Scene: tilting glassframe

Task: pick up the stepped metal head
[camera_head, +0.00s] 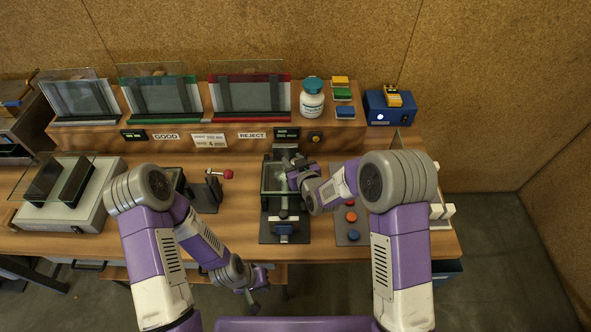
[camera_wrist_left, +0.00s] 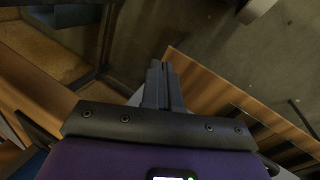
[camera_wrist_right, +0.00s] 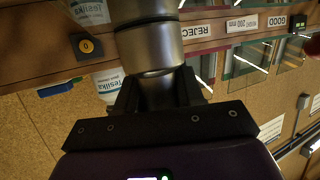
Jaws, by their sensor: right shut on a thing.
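The stepped metal head (camera_wrist_right: 150,45) is a grey metal cylinder with a wider part and a narrower neck. In the right wrist view it stands between the fingers of my right gripper (camera_wrist_right: 158,95), which is shut on its neck. In the head view my right gripper (camera_head: 290,168) is over the back of the dark fixture (camera_head: 270,230) at mid-table; the head is hard to make out there. My left gripper (camera_head: 254,301) hangs in front of the table's front edge. In the left wrist view its fingers (camera_wrist_left: 160,80) are together and empty.
Glass panes in racks (camera_head: 160,95), a white bottle (camera_head: 312,98) and a blue box (camera_head: 388,108) stand along the back shelf. A red-knobbed lever (camera_head: 227,174) is left of the fixture. A button panel (camera_head: 351,217) is right of it. A grey scale-like box (camera_head: 65,205) is at left.

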